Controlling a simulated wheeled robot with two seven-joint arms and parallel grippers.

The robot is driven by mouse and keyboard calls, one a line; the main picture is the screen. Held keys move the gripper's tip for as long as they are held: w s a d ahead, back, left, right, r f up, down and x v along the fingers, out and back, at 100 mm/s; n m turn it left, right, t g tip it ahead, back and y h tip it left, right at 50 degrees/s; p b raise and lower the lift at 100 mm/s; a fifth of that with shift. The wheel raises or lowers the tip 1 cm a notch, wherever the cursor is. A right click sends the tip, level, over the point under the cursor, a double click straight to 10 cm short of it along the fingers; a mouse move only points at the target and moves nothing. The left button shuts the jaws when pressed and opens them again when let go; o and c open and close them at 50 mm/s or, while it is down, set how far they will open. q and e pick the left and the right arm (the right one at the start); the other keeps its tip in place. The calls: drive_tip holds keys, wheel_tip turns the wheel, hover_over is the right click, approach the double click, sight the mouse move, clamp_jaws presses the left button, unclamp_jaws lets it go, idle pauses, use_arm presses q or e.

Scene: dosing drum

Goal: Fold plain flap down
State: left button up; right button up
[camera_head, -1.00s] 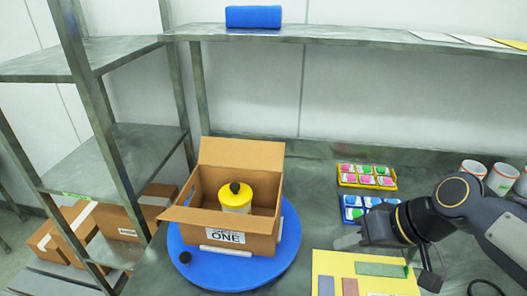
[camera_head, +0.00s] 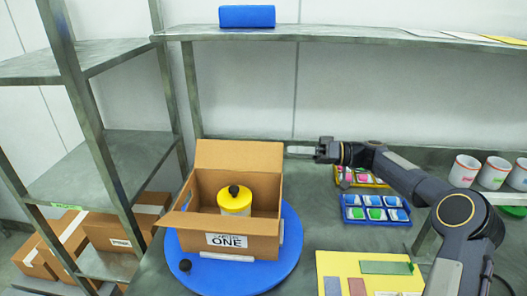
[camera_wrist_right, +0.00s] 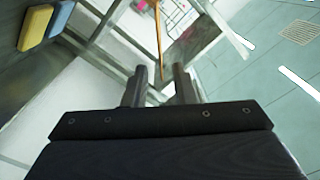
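An open cardboard box (camera_head: 263,245) stands on a round blue turntable (camera_head: 285,262), with a white label reading ONE on its front. Its plain back flap (camera_head: 238,156) stands up, leaning slightly back. Another flap (camera_head: 180,218) sticks out at the front left. A drum (camera_head: 235,204) with a yellow lid and black knob is inside. My right gripper (camera_head: 300,152) is just right of the back flap's upper right edge, fingers pointing left. In the right wrist view its fingers (camera_wrist_right: 161,88) are apart with nothing between them; a thin brown strip (camera_wrist_right: 158,35), probably the flap edge-on, lies beyond. My left gripper is out of view.
Yellow (camera_head: 343,183) and blue (camera_head: 352,222) trays hold coloured pieces to the right, below my right arm. White cups (camera_head: 464,171) stand far right. A yellow board (camera_head: 333,262) lies in front. A shelf (camera_head: 340,34) with a blue block (camera_head: 246,16) runs above.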

sight(266, 149)
drive_tip(key=a, duration=0.3)
drive_tip(key=w+a+p, duration=0.1)
drive_tip(key=a, duration=0.4)
drive_tip(key=shift+w+a, duration=0.3)
drive_tip(key=shift+w, duration=0.05)
clamp_jaws()
idle(1.0)
